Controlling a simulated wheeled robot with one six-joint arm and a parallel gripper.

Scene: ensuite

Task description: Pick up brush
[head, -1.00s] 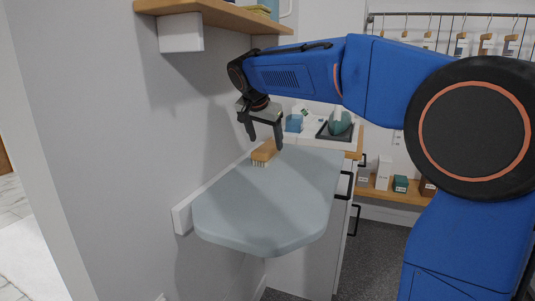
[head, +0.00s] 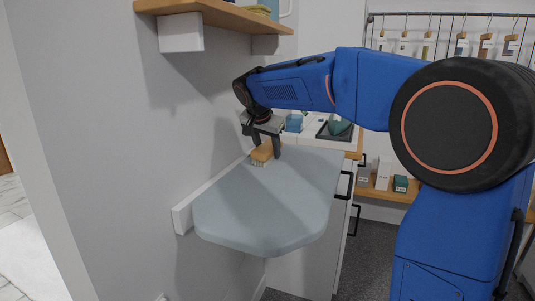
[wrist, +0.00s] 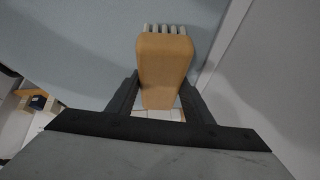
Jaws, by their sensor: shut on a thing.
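The brush (head: 261,154) has a tan wooden body and pale bristles. It is at the far left part of the grey-blue shelf board (head: 265,205), close to the wall. My gripper (head: 265,143) is over the brush from above, with its fingers down on either side. In the wrist view the brush (wrist: 165,62) lies between the two dark fingers of my gripper (wrist: 160,98), its bristles pointing to the top of the picture. The gripper is shut on the brush. Whether the brush touches the board is hard to tell.
A wooden wall shelf (head: 215,14) overhangs at the upper left. Behind the board stands a counter with a dark tray (head: 334,131) and a blue cup (head: 294,123). A low wooden shelf (head: 388,192) holds small boxes. The front of the board is clear.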

